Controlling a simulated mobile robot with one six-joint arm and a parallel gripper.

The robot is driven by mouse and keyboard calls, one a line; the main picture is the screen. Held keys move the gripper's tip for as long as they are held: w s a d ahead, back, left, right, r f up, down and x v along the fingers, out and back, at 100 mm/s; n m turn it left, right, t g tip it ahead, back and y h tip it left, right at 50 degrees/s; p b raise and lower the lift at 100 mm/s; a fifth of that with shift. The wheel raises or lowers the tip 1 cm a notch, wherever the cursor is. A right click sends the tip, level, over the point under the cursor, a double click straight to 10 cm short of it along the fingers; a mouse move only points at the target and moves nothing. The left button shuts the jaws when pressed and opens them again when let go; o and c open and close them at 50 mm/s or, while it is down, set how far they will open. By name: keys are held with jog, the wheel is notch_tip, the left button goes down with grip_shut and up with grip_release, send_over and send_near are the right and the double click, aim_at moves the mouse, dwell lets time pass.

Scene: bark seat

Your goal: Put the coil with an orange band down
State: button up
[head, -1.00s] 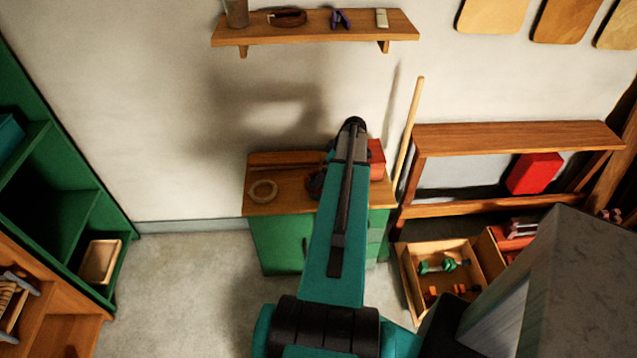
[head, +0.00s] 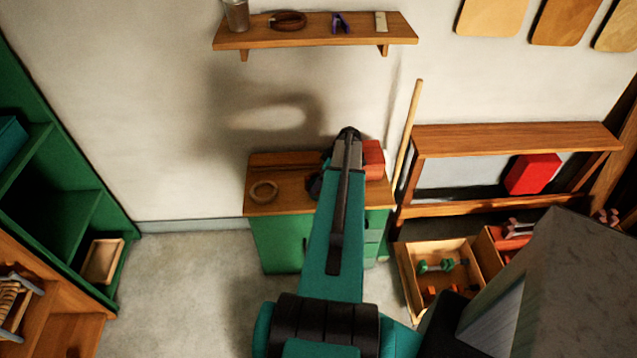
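My teal arm reaches away over the workbench (head: 272,205), and its dark elbow end stands in front of the bench's back. My gripper and fingertips are hidden behind the arm. A small dark shape shows just left of the arm over the bench top; I cannot tell what it is. A pale tan coil (head: 263,191) lies flat on the bench top at the left. A brown coil (head: 289,20) lies on the wall shelf (head: 310,38). I can make out no orange band on either coil. A ring-like shadow falls on the wall above the bench.
A red box (head: 373,158) stands at the bench's back right. A pale pole (head: 408,138) leans on the wall beside it. The shelf also holds a metal cup (head: 236,15). Bare bench top shows around the tan coil. A wooden crate (head: 407,280) stands right of the bench.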

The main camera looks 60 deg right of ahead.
jog(key=shift+x, duration=1.05)
jog(key=c, duration=1.1)
jog(key=shift+r, duration=0.2)
jog(key=shift+r+b, duration=0.55)
jog(key=shift+r, duration=0.5)
jog(key=s+a+r, duration=0.2)
jog(key=s+a, duration=0.7)
jog(key=a, duration=0.3)
jog(key=shift+s+a+r, duration=0.25)
jog(key=shift+a+r, duration=0.1)
jog(key=shift+a, duration=0.05)
